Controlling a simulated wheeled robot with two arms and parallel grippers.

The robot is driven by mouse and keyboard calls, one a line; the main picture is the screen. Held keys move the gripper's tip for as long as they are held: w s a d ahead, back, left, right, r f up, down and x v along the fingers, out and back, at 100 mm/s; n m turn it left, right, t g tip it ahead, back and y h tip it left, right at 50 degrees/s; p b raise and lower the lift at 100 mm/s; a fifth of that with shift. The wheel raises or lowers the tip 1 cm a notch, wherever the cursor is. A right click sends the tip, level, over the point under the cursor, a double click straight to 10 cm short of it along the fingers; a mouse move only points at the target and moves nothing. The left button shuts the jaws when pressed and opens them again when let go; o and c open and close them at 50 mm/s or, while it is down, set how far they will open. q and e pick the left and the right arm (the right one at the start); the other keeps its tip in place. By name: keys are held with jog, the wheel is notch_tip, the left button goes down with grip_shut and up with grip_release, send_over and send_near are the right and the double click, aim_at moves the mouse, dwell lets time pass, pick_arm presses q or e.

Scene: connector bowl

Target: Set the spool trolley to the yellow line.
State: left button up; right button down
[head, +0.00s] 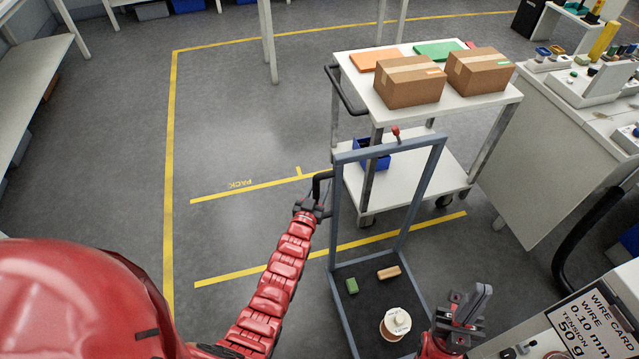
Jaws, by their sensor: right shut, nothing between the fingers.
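The spool trolley (341,253) is a grey upright frame with a low dark deck. On the deck are a white-topped spool (395,324), a green block (352,286) and a tan block (389,272). My right gripper (467,305) is shut and empty, right of the deck.
A white cart (375,93) with two cardboard boxes (408,80) stands just behind the trolley frame. A white workbench (530,150) is on the right, and a wire card machine (575,325) at lower right. The floor to the left, inside the yellow border (170,150), is clear.

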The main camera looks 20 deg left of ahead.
pick_arm(q)
jog(key=shift+w, duration=0.1)
grip_shut()
jog(key=shift+f, duration=0.1)
dwell(1.4)
